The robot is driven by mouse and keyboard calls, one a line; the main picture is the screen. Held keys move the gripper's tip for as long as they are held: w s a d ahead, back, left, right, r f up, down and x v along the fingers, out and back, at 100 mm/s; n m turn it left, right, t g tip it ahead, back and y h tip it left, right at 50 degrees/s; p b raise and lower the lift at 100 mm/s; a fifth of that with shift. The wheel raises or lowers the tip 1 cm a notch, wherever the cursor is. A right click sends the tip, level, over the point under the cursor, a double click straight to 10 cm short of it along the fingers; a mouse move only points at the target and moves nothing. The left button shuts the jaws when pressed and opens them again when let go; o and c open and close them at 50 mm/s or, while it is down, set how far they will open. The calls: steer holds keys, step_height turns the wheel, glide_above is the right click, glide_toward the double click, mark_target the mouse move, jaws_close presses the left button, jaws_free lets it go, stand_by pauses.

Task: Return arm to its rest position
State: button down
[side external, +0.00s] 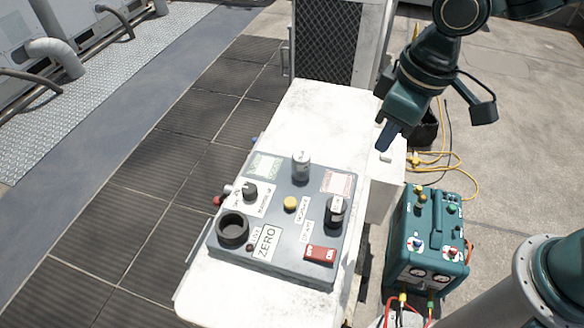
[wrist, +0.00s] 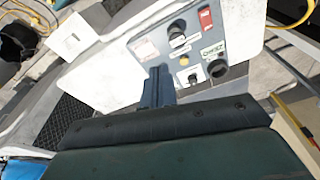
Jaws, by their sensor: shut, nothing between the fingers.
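My gripper (side external: 388,136) is shut and empty. In the side view it hangs above the right edge of the white table, up and to the right of the grey control panel (side external: 282,262). In the wrist view my gripper's fingers (wrist: 157,72) point towards the panel (wrist: 150,33), apart from it as far as I can tell. The panel carries a red switch (side external: 321,254), a yellow button (side external: 290,203), black knobs, a grey cylinder (side external: 301,166), a dark round cup (side external: 233,229) and a ZERO label (side external: 267,242).
The white table (side external: 310,110) is bare behind the panel. A white condenser unit with a mesh front (side external: 327,45) stands at its far end. A teal machine with gauges (side external: 430,236) stands on the floor at right. Yellow hoses (side external: 440,160) lie behind it.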

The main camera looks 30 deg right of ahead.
steer(key=s+d+r+m+t, duration=0.2)
steer(key=s+d, duration=0.4)
steer(key=d, duration=0.3)
steer(key=s+d+r+m+t+h, duration=0.1)
steer(key=s+d+r+m, duration=0.3)
steer(key=d, duration=0.6)
steer(key=shift+s+r+t, duration=0.5)
steer(key=shift+s+r, duration=0.5)
steer(key=shift+s, duration=0.4)
